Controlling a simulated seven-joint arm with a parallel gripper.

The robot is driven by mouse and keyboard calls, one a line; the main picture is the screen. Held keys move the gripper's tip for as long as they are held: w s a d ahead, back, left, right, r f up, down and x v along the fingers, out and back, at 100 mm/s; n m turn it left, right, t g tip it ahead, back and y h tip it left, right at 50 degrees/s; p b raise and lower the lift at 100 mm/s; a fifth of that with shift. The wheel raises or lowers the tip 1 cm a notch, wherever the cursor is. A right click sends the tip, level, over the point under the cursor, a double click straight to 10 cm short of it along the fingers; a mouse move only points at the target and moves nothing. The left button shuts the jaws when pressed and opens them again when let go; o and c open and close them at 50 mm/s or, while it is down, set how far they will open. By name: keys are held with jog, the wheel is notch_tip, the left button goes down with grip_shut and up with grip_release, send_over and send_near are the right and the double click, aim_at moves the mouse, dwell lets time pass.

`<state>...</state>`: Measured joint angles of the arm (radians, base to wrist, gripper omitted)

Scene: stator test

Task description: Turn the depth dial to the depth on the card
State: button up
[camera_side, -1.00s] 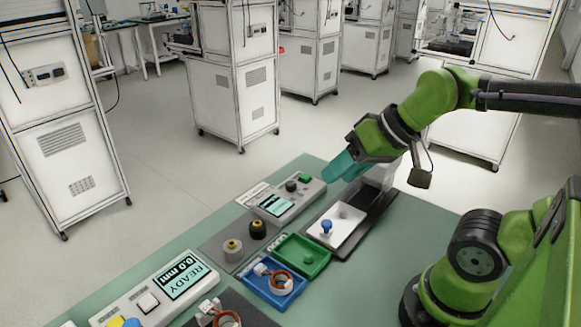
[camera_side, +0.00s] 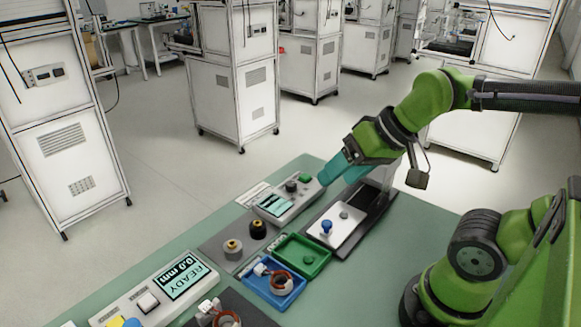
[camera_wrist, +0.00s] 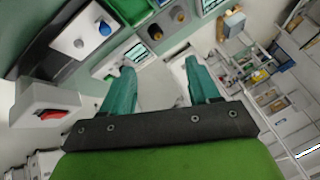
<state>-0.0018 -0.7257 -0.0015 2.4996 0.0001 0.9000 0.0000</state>
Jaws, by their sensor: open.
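The near console (camera_side: 140,306) at the bench's left end has a screen (camera_side: 181,275) reading "0.0 mm" and "READY", and a square white control (camera_side: 148,301). The far console (camera_side: 286,208) has a smaller screen (camera_side: 272,203), a dark round knob (camera_side: 291,186) and a green button (camera_side: 304,178). I cannot tell which control is the depth dial. A small white card (camera_side: 252,193) lies behind the far console; its writing is too small to read. My gripper (camera_side: 324,177) is open and empty, above the bench's far end near this console. Its teal fingers show apart in the wrist view (camera_wrist: 160,78).
A white plate (camera_side: 343,222) with a blue knob (camera_side: 327,226) sits on a dark base beside my gripper. Green (camera_side: 316,243) and blue (camera_side: 296,288) trays hold parts. Two round fittings (camera_side: 257,229) stand on a grey plate. Bare green bench top lies at the right.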

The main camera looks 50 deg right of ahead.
jog(key=w+d+f+g, duration=0.2)
jog(key=w+d+g, duration=0.25)
jog(key=w, duration=0.65)
jog(key=n+g+h, duration=0.2)
jog(key=g, duration=0.1)
send_over(292, 183)
jog(key=shift+f, duration=1.2)
jog(key=shift+t, duration=0.25)
notch_tip(292, 183, down, 16)
jog(key=shift+a+r, duration=0.1)
jog(key=c, duration=1)
jog(key=shift+c, duration=0.2)
